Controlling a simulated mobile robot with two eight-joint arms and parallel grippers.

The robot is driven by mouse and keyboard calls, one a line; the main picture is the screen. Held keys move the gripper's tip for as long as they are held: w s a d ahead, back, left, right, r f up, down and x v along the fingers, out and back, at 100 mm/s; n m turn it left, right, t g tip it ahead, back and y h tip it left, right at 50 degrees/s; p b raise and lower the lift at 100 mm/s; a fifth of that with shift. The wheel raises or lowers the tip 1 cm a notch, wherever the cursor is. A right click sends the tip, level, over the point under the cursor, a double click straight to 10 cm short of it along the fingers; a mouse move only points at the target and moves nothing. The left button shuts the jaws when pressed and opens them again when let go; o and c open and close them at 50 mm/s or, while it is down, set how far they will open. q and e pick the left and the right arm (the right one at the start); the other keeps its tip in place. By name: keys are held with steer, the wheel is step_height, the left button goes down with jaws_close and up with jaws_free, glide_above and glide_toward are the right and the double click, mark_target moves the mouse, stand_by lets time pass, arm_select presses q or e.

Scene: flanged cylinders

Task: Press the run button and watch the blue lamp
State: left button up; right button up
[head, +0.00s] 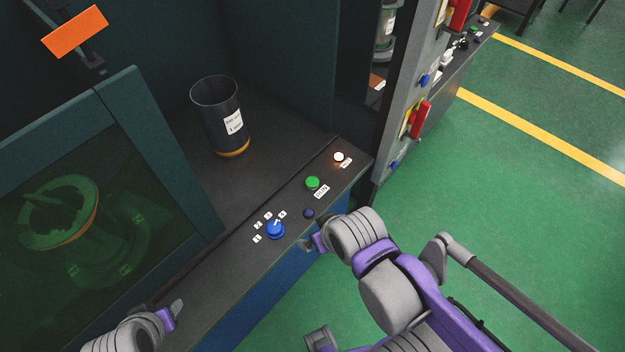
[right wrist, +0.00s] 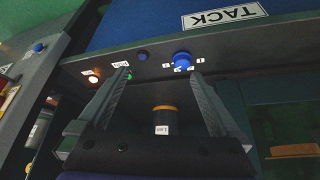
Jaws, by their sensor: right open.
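The green button (head: 312,183) sits on the dark front ledge of the machine, with a small white label beside it. It also shows in the right wrist view (right wrist: 129,76), close to one fingertip in the picture. A small dark blue lamp (head: 308,213) sits nearer the ledge's front edge and looks unlit. It shows in the right wrist view (right wrist: 142,56) too. My right gripper (right wrist: 158,76) is open with nothing between its fingers, by the ledge's front edge in the head view (head: 308,243). My left gripper (head: 174,310) is at the lower left; its jaw opening is unclear.
A blue selector knob (head: 275,229) with several labels stands left of the lamp. A lit whitish-orange lamp (head: 338,157) is at the right end. A dark labelled cylinder (head: 221,115) stands behind the ledge. A framed window panel (head: 100,200) closes the left side.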

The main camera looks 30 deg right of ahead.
jaws_close()
stand_by(0.4)
stand_by(1.3)
